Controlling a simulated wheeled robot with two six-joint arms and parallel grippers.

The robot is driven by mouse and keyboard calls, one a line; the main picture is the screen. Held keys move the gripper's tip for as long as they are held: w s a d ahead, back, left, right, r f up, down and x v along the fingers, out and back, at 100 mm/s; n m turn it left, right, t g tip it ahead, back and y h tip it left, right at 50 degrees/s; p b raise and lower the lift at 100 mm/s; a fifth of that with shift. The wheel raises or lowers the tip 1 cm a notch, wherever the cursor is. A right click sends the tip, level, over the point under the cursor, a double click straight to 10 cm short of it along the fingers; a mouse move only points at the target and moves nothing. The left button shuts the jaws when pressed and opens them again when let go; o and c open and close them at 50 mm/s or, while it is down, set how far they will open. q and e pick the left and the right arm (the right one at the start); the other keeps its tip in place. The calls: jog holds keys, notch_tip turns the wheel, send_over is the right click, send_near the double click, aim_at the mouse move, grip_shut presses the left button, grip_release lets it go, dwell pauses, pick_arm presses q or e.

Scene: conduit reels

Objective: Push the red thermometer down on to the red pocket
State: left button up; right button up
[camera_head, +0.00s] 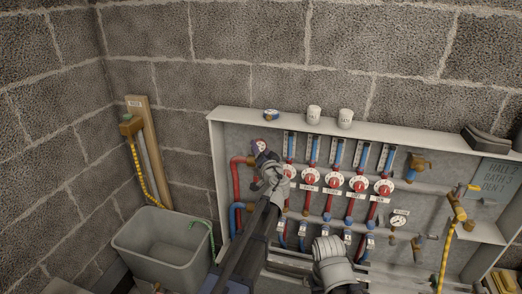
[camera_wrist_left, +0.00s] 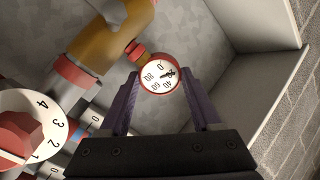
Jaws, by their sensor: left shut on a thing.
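The red thermometer (camera_wrist_left: 160,75) has a round white dial with a red rim. In the left wrist view it sits between the two dark fingers of my left gripper (camera_wrist_left: 158,88), which is shut on it. A red fitting (camera_wrist_left: 136,50), seemingly the red pocket, is on a brass pipe (camera_wrist_left: 112,38) just beside the dial. I cannot tell whether the stem is in it. In the head view my left gripper (camera_head: 263,155) is at the upper left of the manifold cabinet. My right gripper (camera_head: 333,272) is low in front of the cabinet, its fingers unclear.
Red dial valves (camera_head: 333,183) stand in a row to the right of my left gripper. White cups (camera_head: 313,115) and a small gauge (camera_head: 271,114) are on the cabinet's top ledge (camera_head: 235,112). A grey tub (camera_head: 165,245) is at the left.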

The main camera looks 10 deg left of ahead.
dwell(0.4)
pick_arm(q)
jog(key=o, duration=1.4)
jog(key=s+d+f+g+h+p, duration=0.1)
jog(key=s+d+g+p, duration=0.4)
jog(key=s, duration=0.8)
jog(key=s+d+f+m+g+h+p, duration=0.1)
jog(key=s+d+g+h+p, duration=0.2)
jog(key=s, duration=1)
jog(key=s+d+f+g+h+p, duration=0.1)
jog(key=s+d+g+h+p, duration=0.2)
jog(key=s+d+g+p, duration=0.4)
jog(key=shift+s+d+f+m+g+p, duration=0.15)
jog(key=shift+s+p, duration=0.45)
jog(key=shift+s, duration=0.45)
jog(key=shift+s+r+m+g+p, duration=0.1)
jog(key=shift+s+g+p, duration=0.1)
jog(key=shift+s+p, duration=0.6)
jog(key=shift+s+d+f+m+g+p, duration=0.15)
jog(key=shift+s+p, duration=0.25)
jog(key=shift+s, duration=0.85)
